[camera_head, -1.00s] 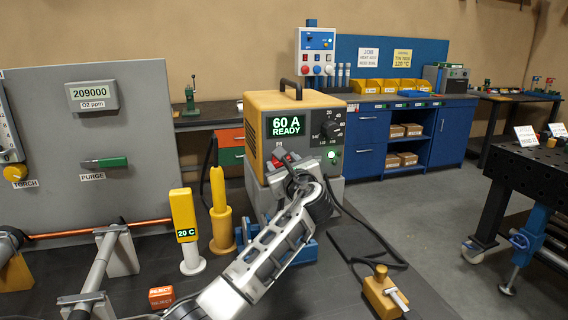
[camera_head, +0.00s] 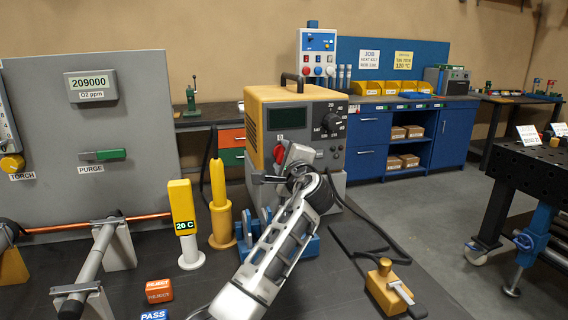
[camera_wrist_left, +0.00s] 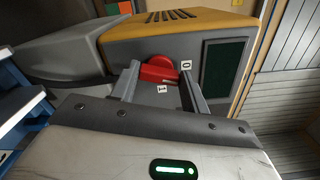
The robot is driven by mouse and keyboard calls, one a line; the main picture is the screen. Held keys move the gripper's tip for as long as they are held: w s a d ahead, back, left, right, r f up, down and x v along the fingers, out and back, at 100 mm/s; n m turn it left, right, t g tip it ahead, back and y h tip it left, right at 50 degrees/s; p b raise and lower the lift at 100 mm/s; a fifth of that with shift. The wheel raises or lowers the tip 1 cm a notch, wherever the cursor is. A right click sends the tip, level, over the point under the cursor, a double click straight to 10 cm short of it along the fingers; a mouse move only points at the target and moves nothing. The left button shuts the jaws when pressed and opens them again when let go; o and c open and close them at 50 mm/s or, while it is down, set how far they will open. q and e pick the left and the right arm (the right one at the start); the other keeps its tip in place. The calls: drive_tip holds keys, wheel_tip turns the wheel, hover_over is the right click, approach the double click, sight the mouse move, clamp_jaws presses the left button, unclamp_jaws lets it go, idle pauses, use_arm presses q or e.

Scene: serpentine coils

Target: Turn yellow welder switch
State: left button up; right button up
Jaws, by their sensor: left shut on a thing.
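The yellow welder (camera_head: 290,95), with a grey front, stands on the bench in the middle of the head view. Its display (camera_head: 287,118) is dark. Its red switch (camera_wrist_left: 160,68) shows in the left wrist view beside the marks 0 and 1; which mark its handle points at is not clear. In the head view the red switch (camera_head: 279,153) is partly hidden by my gripper. My left gripper (camera_head: 284,165) is at the lower left of the welder front, shut on the red switch, one finger on each side of it. My right gripper is in neither view.
A yellow 20 C device (camera_head: 183,208) and a yellow torch-like post (camera_head: 220,205) stand left of my arm. A grey panel (camera_head: 130,130) fills the left. A yellow block with a lever (camera_head: 388,288) and a cable lie at the right.

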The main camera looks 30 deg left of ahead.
use_arm(q)
drive_tip(key=shift+f+n+b, duration=0.2)
drive_tip(key=shift+n+b, duration=0.8)
drive_tip(key=shift+n, duration=0.9)
drive_tip(key=o, duration=1)
drive_tip(key=shift+r, duration=0.1)
drive_tip(key=shift+d, duration=0.15)
